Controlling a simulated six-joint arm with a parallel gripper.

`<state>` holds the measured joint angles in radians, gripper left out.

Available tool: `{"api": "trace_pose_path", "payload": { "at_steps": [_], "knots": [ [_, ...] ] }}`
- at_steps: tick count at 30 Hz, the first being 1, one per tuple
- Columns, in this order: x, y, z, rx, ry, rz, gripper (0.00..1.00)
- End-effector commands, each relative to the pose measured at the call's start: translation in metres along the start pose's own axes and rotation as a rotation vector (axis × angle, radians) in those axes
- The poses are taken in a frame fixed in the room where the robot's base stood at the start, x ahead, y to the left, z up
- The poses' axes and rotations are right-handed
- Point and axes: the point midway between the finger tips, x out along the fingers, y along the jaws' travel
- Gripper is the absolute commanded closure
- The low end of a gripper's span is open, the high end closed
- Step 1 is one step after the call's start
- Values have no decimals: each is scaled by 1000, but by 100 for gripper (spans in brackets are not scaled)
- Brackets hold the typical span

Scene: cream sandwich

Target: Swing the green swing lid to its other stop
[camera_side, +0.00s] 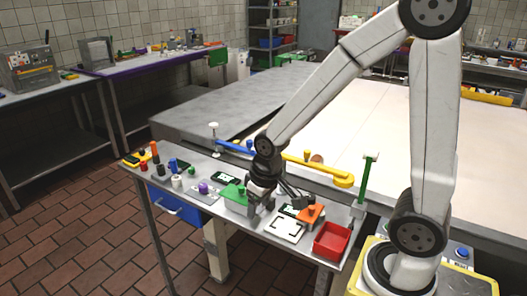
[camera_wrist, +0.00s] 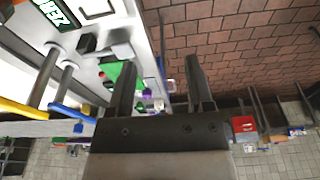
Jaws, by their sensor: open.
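In the wrist view a green piece (camera_wrist: 112,70), which looks like the lid, shows beside and partly behind the left finger. My gripper (camera_side: 261,209) points down just right of the lid in the side view. In the wrist view my gripper (camera_wrist: 160,66) has its fingers spread, with nothing held between them. I cannot tell whether a finger touches the lid. The lid's pivot is not clear.
Right of my gripper are an orange lid (camera_side: 311,213), a white square-marked plate (camera_side: 287,229) and a red bin (camera_side: 332,240). Blue (camera_side: 234,147) and yellow (camera_side: 318,168) bars run behind. A purple knob (camera_side: 203,188) and several small items stand left.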

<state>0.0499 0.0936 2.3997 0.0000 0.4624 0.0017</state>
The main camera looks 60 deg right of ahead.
Motion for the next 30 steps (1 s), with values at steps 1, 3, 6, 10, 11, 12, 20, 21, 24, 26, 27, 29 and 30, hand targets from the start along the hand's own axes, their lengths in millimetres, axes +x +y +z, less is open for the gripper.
{"api": "trace_pose_path", "payload": {
  "at_steps": [1,3,6,10,11,12,20,21,24,26,27,29,30],
  "knots": [
    [0,5,-12,16,-11,3,33],
    [0,13,-27,37,-30,6,33],
    [0,25,-50,69,-58,11,33],
    [0,43,-77,111,-95,15,33],
    [0,47,-83,121,-104,16,33],
    [1,53,-90,133,-115,17,33],
    [2,84,-124,194,-171,20,33],
    [1,87,-126,199,-176,20,33],
    [1,91,-130,207,-183,20,33],
    [1,92,-131,210,-186,20,33],
    [1,93,-131,210,-187,20,33],
    [1,93,-131,210,-187,20,33],
    [1,93,-131,210,-187,20,33]
  ]
}}
